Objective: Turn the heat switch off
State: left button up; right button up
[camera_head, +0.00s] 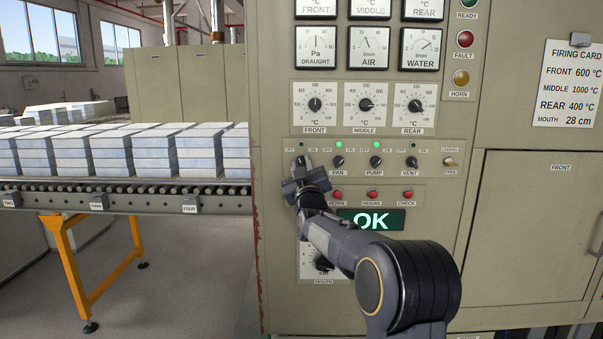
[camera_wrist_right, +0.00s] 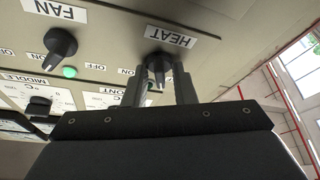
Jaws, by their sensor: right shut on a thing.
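The heat switch is a small black knob at the left end of the switch row, and the gripper partly hides it in the head view (camera_head: 301,160). In the right wrist view the knob (camera_wrist_right: 158,62) sits beside an upside-down HEAT label (camera_wrist_right: 171,37). My right gripper (camera_head: 303,172) is at the panel, its fingers shut on the knob, one on each side in the wrist view (camera_wrist_right: 160,82). The lamp above the heat switch (camera_head: 301,144) looks dark. The knob's exact pointing direction is hard to tell. My left gripper is not in view.
Fan (camera_head: 339,161), pump (camera_head: 376,161) and vent (camera_head: 411,162) knobs lie to the right; fan and pump lamps are green. Red buttons (camera_head: 372,195) and a green OK display (camera_head: 371,220) sit below. A roller conveyor (camera_head: 130,187) with stacked blocks stands left.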

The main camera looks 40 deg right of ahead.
jog(key=shift+n+y+b, duration=0.35)
jog(key=shift+n+y, duration=0.45)
jog(key=shift+n, duration=0.7)
jog(key=o, duration=0.7)
jog(key=shift+c, duration=0.2)
jog(key=shift+s+a+f+b, duration=0.2)
jog(key=shift+s+b, duration=0.1)
jog(key=shift+s, duration=0.2)
jog(key=b+v, duration=0.1)
jog(key=v, duration=0.5)
jog(key=shift+s, duration=0.3)
jog(key=shift+a+f, duration=0.15)
